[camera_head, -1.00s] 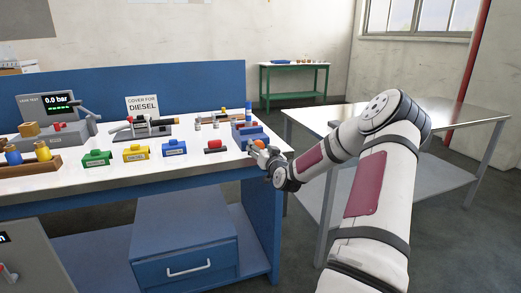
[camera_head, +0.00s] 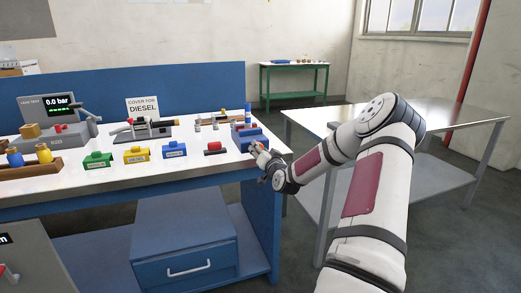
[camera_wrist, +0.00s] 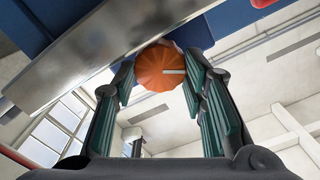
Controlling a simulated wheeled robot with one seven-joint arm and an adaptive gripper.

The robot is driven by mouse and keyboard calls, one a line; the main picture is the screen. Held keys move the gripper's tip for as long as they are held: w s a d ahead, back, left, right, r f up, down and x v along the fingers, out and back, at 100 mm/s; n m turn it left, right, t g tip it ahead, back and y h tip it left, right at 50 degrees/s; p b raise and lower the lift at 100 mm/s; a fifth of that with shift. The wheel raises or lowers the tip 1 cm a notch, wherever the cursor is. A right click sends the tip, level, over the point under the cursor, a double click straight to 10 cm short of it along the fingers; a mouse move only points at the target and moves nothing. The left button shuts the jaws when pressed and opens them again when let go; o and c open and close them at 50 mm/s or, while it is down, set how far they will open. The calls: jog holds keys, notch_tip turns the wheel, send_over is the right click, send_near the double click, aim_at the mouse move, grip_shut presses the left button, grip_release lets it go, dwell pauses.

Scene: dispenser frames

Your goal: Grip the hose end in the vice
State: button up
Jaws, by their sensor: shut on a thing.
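The blue vice (camera_head: 243,133) stands near the right edge of the white-topped bench, beside my gripper. My gripper (camera_head: 257,147) is at the front right of the vice. In the wrist view, my gripper (camera_wrist: 160,75) has its two dark green padded fingers on either side of an orange ribbed knob (camera_wrist: 152,68) with a white mark. It is shut on this knob, which sits by a grey metal part and blue bodies. A brownish hose-like piece (camera_head: 215,117) lies behind the vice; I cannot tell whether it is the hose end or whether its end is between the jaws.
A black nozzle on a grey stand (camera_head: 150,130) stands mid-bench by a diesel sign (camera_head: 143,107). Green (camera_head: 98,160), yellow (camera_head: 136,153) and blue (camera_head: 174,149) blocks line the front, with a red-topped block (camera_head: 214,148). A bare steel table (camera_head: 440,118) stands right.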

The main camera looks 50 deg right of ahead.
jog(key=o, duration=1.2)
jog(key=shift+c, duration=0.2)
jog(key=v, duration=1.2)
